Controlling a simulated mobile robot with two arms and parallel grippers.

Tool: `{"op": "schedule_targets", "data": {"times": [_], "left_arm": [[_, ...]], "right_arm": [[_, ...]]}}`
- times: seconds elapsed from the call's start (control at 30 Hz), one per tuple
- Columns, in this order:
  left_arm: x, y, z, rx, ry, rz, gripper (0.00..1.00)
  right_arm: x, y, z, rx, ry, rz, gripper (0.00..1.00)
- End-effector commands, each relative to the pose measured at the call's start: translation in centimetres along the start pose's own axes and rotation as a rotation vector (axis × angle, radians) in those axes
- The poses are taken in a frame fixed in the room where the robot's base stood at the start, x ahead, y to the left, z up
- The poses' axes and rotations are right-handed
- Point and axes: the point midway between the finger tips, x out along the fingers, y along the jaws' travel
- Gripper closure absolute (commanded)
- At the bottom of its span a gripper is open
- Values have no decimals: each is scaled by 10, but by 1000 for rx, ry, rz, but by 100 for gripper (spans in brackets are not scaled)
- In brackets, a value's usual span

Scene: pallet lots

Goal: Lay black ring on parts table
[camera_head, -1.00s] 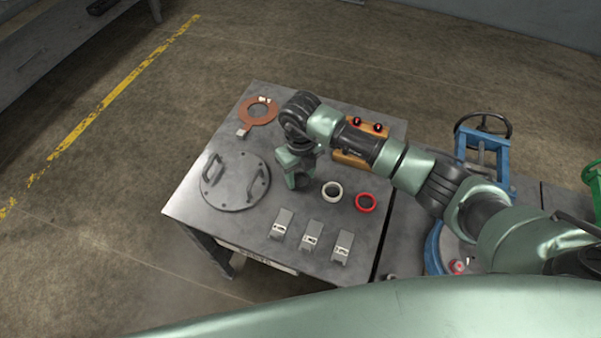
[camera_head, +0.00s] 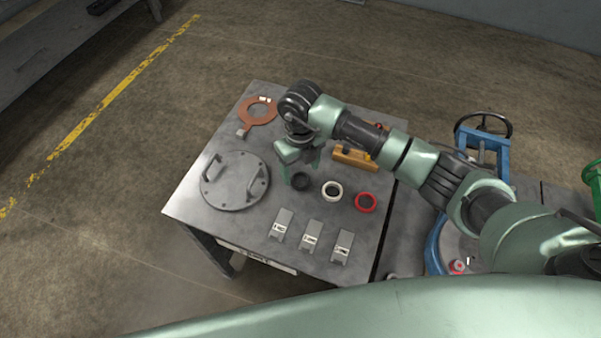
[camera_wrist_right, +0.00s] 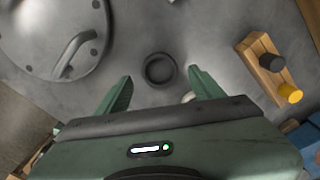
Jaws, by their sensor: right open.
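The black ring (camera_head: 300,181) lies flat on the grey parts table (camera_head: 195,205), left of the white ring (camera_head: 332,190) and the red ring (camera_head: 365,202). In the right wrist view the black ring (camera_wrist_right: 159,69) lies on the bare tabletop, beyond the fingertips and apart from them. My right gripper (camera_head: 300,165) is open and empty above the ring; its two green fingers (camera_wrist_right: 160,85) are spread wide in the wrist view. My left gripper is not in view.
A round lid with two handles (camera_head: 234,196) lies at the left of the table. Labelled grey blocks (camera_head: 310,235) stand along the front. An orange gasket (camera_head: 258,111) and a wooden block (camera_head: 352,158) lie farther back. A blue valve with a handwheel (camera_head: 482,126) stands to the right.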

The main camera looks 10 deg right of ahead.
Motion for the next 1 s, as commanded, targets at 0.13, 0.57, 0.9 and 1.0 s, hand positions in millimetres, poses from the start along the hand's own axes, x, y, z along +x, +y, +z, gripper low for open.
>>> {"op": "schedule_targets", "data": {"times": [0.13, 0.57, 0.9, 1.0], "left_arm": [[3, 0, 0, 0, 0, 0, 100], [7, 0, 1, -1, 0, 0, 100], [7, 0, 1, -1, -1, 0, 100], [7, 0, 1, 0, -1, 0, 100]], "right_arm": [[-35, 0, 1, -2, -5, -1, 32], [-93, 0, 0, 1, -1, 0, 32], [-94, 0, 0, 1, 0, 0, 32], [-94, 0, 0, 1, 0, 0, 32]]}}
